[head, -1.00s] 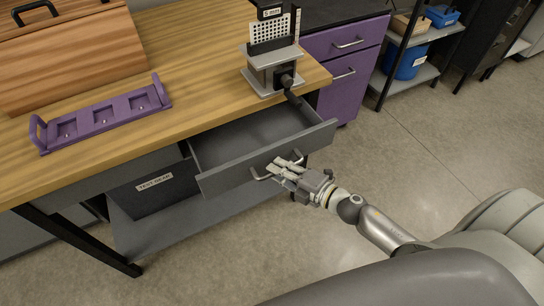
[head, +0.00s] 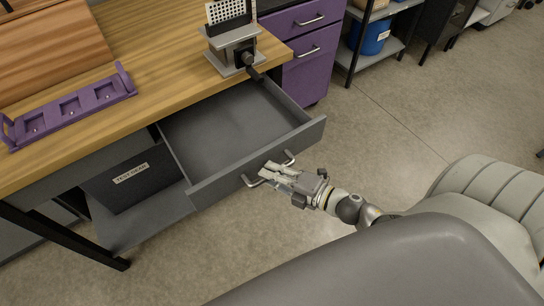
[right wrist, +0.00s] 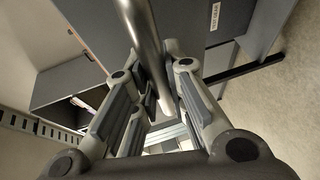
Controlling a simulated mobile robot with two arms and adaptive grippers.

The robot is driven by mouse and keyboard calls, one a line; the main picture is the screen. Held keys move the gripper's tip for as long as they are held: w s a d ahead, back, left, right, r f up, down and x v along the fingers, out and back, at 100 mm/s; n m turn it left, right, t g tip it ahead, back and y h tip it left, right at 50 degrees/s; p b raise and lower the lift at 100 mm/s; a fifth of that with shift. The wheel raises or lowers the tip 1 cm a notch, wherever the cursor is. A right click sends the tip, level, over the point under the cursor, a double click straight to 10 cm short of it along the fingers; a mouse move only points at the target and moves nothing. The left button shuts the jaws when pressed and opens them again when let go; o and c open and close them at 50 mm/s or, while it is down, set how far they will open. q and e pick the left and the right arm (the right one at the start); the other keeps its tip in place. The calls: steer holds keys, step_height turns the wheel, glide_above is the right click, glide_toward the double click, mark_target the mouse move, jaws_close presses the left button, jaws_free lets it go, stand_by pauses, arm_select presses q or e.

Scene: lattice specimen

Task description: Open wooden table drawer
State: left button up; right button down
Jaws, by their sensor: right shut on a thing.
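The wooden table (head: 165,72) has a grey drawer (head: 225,128) under its top, pulled out with its empty inside showing. A metal bar handle (head: 250,182) sits on the drawer's front panel. My right gripper (head: 272,172) is shut on this handle at the front of the drawer. In the right wrist view the handle bar (right wrist: 146,45) runs between the fingers of my right gripper (right wrist: 155,100). My left gripper is not in view.
A purple tray (head: 72,106), a wooden box (head: 50,45) and a metal fixture (head: 234,52) stand on the tabletop. A dark labelled bin (head: 130,180) is on the lower shelf. Purple drawers (head: 306,65) stand behind. The floor (head: 380,110) right of the drawer is clear.

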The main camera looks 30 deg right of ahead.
steer(key=c, duration=1.5)
jaws_free()
steer(key=shift+o, duration=0.2)
steer(key=v, duration=1.2)
steer(key=shift+d, duration=0.1)
steer(key=s+d+f+m+g+h, duration=0.15)
steer(key=f+m, duration=0.25)
steer(key=f, duration=0.5)
steer(key=s+d+f+m+g+h, duration=0.1)
steer(key=s+d+f+m+h, duration=0.15)
steer(key=f+m, duration=0.45)
steer(key=s+d+f+m+g+h, duration=0.1)
steer(key=f+m+g+h, duration=0.15)
steer(key=f, duration=0.85)
steer(key=s+a+f+m+g, duration=0.3)
steer(key=s+a+f+g, duration=0.1)
steer(key=s+f, duration=0.4)
steer(key=s+a+f+m+g, duration=0.3)
steer(key=s+a+f+g, duration=0.1)
steer(key=s+f, duration=0.5)
steer(key=shift+s+a+f+m+h, duration=0.3)
steer(key=shift+s+f+m+h, duration=0.05)
